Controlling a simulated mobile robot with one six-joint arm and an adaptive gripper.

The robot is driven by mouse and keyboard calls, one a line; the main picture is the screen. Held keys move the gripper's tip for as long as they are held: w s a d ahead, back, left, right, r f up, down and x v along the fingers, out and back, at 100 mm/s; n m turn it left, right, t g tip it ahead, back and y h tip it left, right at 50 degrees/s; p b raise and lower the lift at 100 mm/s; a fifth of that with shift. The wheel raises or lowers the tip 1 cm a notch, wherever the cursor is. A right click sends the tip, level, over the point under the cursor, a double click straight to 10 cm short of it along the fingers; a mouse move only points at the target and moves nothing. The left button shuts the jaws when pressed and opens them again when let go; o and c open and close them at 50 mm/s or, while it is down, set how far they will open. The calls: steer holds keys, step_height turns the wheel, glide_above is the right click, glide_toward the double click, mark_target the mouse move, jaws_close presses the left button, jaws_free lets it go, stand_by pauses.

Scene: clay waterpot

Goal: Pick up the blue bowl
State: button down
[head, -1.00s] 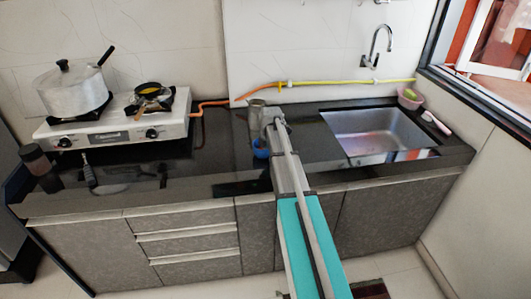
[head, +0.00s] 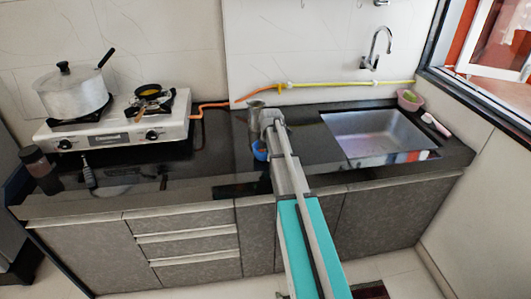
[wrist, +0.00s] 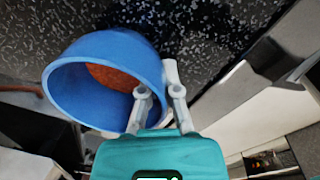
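The blue bowl (wrist: 95,65) fills the left of the wrist view, its opening facing the camera and orange-red contents inside. In the head view the bowl (head: 260,151) shows partly beside my arm, on or just above the dark counter; I cannot tell which. My gripper (wrist: 157,88) has one finger inside the bowl and the other outside, with the bowl's wall pinched between them at the right side of the rim. In the head view my arm hides the fingertips and part of the bowl.
A metal cup (head: 255,116) stands just behind the bowl. The sink (head: 380,135) is to the right, with a pink bowl (head: 410,101) beyond it. The stove (head: 120,130) with a large pot (head: 72,93) stands left. The counter (head: 215,150) between stove and bowl is mostly clear.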

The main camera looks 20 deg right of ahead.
steer(key=shift+r, duration=0.15)
step_height(320, 180, up, 3)
steer(key=p, duration=0.3)
steer(key=s+a+r+p, duration=0.3)
steer(key=s+r+p, duration=0.6)
steer(key=s, duration=0.4)
steer(key=shift+s+a+r+p, duration=0.3)
steer(key=shift+a+r+p, duration=0.05)
steer(key=shift+p, duration=0.15)
steer(key=shift+w, duration=0.1)
stand_by(0.6)
